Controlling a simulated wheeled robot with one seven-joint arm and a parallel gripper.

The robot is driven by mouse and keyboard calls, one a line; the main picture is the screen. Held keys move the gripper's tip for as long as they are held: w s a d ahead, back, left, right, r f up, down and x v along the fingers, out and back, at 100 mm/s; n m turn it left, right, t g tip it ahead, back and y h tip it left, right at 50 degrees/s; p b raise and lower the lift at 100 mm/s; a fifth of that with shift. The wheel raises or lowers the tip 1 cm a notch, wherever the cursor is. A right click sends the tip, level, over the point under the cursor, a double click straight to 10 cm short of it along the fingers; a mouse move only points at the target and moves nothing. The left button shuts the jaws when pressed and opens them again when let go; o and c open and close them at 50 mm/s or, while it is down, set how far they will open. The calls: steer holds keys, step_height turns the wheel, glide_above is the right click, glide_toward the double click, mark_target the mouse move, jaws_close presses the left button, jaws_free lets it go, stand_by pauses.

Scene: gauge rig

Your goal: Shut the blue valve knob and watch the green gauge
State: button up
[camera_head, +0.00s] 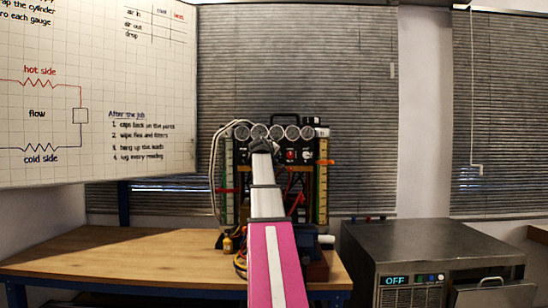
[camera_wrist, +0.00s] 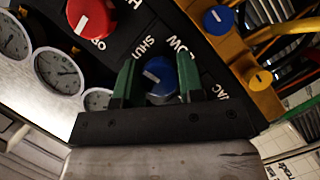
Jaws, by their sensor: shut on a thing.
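My gripper (camera_wrist: 157,62) has its two green fingers on either side of a blue knob (camera_wrist: 160,77) with a pale pointer line, and is shut on it. The panel lettering beside the knob reads "SHUT" and, partly covered, "LOW". In the head view my gripper (camera_head: 262,146) is at the upper front of the rig, and my arm hides the blue knob. A row of several round gauges (camera_head: 292,132) runs along the rig's top; white dials (camera_wrist: 59,71) also show at left in the wrist view. I cannot tell which gauge is the green one.
A red knob (camera_wrist: 91,16) is just above left of my fingers; another blue knob (camera_wrist: 218,19) and a yellow knob (camera_wrist: 260,79) are to the right. The rig stands on a wooden bench (camera_head: 120,262). A metal appliance (camera_head: 432,243) showing "OFF" stands at right.

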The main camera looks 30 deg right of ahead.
steer(key=shift+m+y, duration=0.4)
steer(key=shift+m, duration=0.2)
stand_by(0.3)
steer(key=o, duration=0.9)
steer(key=v, duration=1)
steer(key=shift+s+a, duration=0.2)
steer(key=shift+s, duration=0.15)
steer(key=shift+a, duration=0.1)
